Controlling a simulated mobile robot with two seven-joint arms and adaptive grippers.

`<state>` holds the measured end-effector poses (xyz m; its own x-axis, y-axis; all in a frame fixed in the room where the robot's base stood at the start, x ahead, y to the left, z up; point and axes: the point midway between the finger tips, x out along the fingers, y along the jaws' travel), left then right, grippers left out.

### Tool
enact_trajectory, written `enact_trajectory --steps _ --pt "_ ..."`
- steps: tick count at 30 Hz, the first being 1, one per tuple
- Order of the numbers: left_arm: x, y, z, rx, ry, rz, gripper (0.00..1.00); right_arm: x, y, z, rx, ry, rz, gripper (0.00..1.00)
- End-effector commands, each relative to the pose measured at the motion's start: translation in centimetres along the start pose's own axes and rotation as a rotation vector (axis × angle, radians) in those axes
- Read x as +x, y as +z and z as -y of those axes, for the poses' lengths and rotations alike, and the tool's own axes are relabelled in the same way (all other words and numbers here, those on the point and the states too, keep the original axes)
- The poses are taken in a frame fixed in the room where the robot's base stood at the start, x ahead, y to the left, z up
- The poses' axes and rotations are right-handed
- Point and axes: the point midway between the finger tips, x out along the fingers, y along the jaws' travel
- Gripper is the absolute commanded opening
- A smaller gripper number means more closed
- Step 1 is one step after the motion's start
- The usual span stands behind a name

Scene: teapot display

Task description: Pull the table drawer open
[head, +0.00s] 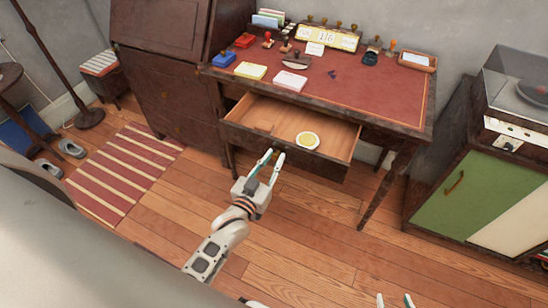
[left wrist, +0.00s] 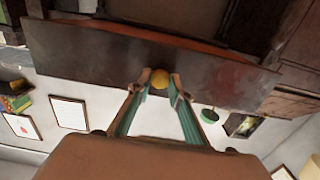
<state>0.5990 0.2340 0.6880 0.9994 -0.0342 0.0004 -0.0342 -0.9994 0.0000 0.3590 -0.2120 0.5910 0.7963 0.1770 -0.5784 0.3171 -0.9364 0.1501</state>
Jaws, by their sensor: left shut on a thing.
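The dark wooden table (head: 430,100) has a red top, and its drawer (head: 345,135) stands pulled out, showing a light wooden inside. A small plate with a yellow-green middle (head: 308,140) lies in the drawer. My left gripper (head: 272,156) is at the drawer's front. In the left wrist view its fingers are shut on the round yellow drawer knob (left wrist: 160,78), with the dark drawer front (left wrist: 90,52) behind. The fingers hide part of the knob in the head view. The tips of my right gripper (head: 394,301) show apart at the bottom edge, with nothing visible between them.
Stamps, paper pads and a calendar (head: 327,38) stand on the tabletop. A dark bureau (head: 160,70) is close on the left, a green-doored cabinet (head: 462,195) on the right. The wooden floor (head: 300,230) before the drawer is clear. A striped rug (head: 125,170) lies left.

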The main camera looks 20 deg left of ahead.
Motion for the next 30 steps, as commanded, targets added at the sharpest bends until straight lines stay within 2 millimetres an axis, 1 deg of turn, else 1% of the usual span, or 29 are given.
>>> enact_trajectory --steps 3,4,6,15,19,23,30 --pt "0.0 0.1 0.0 0.0 0.0 0.001 0.0 0.0 0.0 0.0 0.0 0.0 0.0 0.4" --pt "0.0 0.1 0.0 0.0 0.0 0.001 0.22 0.0 0.0 0.0 0.0 0.0 0.0 0.4" --pt "0.0 0.0 0.0 0.0 0.0 0.001 0.36 0.0 0.0 0.0 0.0 0.0 0.001 0.4" --pt "0.0 0.0 0.0 0.0 0.0 0.0 0.36 0.0 0.3 0.2 -0.001 -0.004 0.006 0.4" --pt "-0.6 0.1 0.0 0.0 0.0 0.002 0.36 -0.1 0.4 0.2 -0.001 -0.005 0.008 0.4" --pt "-2.5 0.2 0.0 0.0 0.0 0.004 0.36 0.0 0.3 0.2 -0.001 -0.003 0.006 0.4" --pt "-7.4 0.2 0.0 0.0 0.0 0.004 0.36 0.0 0.2 0.1 -0.001 -0.002 0.004 0.4"
